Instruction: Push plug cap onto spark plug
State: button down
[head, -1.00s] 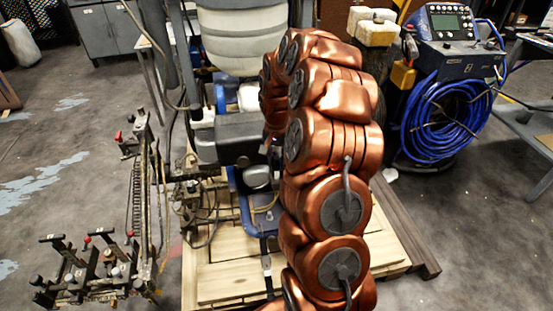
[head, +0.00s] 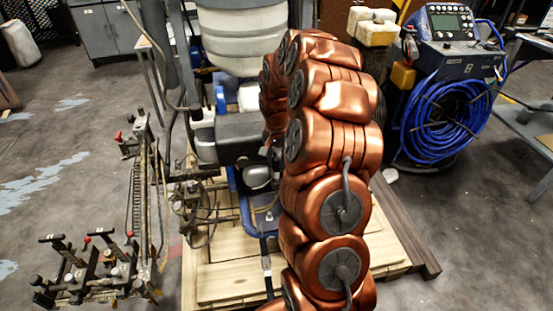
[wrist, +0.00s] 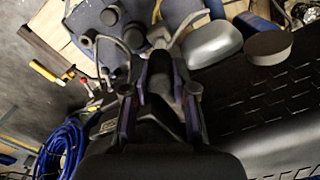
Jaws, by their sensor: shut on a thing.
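In the wrist view my gripper (wrist: 159,92) has its two fingers closed on a dark, elongated piece that appears to be the plug cap (wrist: 158,72). The cap sits between the purple-lined fingers, and its far end points toward the machine's engine area. A spark plug cannot be made out; the cap and the dark parts around it hide that spot. In the head view my copper arm covers the gripper and the cap.
Thin rods and hoses stand at the striper's left, beside a rack of levers (head: 88,270). A blue machine with a coiled blue hose (head: 447,120) is at the right. The wooden pallet (head: 235,283) lies below. Grey floor is open at far left and lower right.

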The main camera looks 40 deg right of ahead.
jog(key=shift+f, duration=0.6)
dwell(1.0)
jog(key=shift+r, duration=0.8)
dwell(3.8)
jog(key=shift+f, duration=0.65)
dwell(1.1)
